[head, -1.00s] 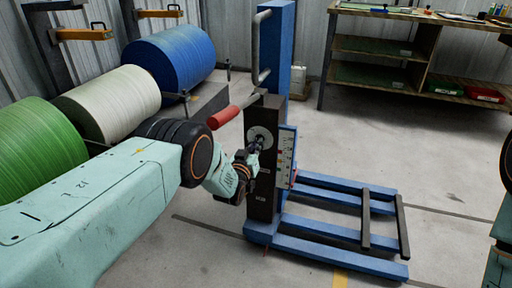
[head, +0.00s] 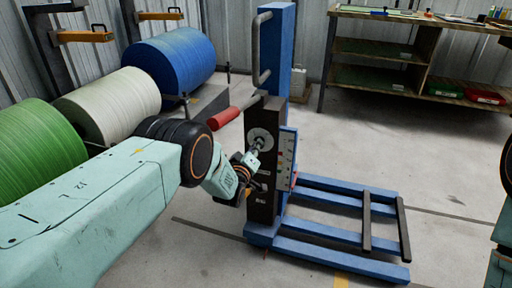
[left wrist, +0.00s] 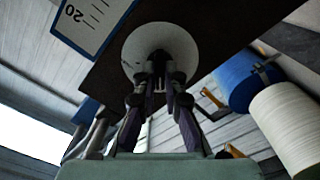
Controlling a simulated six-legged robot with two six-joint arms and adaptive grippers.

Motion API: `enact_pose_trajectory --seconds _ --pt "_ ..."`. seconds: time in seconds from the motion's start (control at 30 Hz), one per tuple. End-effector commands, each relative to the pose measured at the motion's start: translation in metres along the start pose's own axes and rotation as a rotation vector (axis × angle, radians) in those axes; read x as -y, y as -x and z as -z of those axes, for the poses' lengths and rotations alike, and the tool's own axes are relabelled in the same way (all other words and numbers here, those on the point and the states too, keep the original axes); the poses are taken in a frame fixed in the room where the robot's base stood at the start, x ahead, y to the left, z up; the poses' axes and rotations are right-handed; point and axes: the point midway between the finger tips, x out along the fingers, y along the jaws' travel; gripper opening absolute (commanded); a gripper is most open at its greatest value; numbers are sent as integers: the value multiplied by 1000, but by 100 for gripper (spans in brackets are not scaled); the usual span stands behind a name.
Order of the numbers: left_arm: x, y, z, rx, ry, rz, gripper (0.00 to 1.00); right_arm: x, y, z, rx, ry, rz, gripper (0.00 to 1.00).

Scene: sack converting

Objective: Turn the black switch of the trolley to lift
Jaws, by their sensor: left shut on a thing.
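The blue trolley (head: 279,45) stands upright in the middle of the head view, with a dark control box (head: 262,190) on its mast. A pale round dial plate (head: 254,133) sits on the box, and it also shows in the left wrist view (left wrist: 145,38). The black switch (left wrist: 160,57) is at the plate's middle, mostly hidden by my fingers. My left gripper (head: 257,146) reaches it from the front left. In the left wrist view my left gripper's fingers (left wrist: 160,78) close around the switch. My right gripper is not in view.
A red-gripped handle (head: 224,118) sticks out left of the box. A scale plate (head: 285,158) is on the box's right side. Green (head: 35,150), white (head: 108,103) and blue (head: 172,60) rolls stand left. A wooden shelf (head: 420,60) is behind.

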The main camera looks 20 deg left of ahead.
Motion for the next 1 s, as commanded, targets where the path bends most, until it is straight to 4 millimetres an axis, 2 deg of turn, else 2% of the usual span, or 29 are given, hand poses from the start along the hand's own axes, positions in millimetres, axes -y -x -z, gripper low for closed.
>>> enact_pose_trajectory --seconds 0.43,0.47,0.7,1.0 --pt "2 2 -3 6 11 5 0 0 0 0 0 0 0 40" --pt "2 2 -3 6 11 5 11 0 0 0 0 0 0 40" --pt "1 1 -2 3 10 2 31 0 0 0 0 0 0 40" --pt "0 1 -1 1 9 1 32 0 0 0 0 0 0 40"
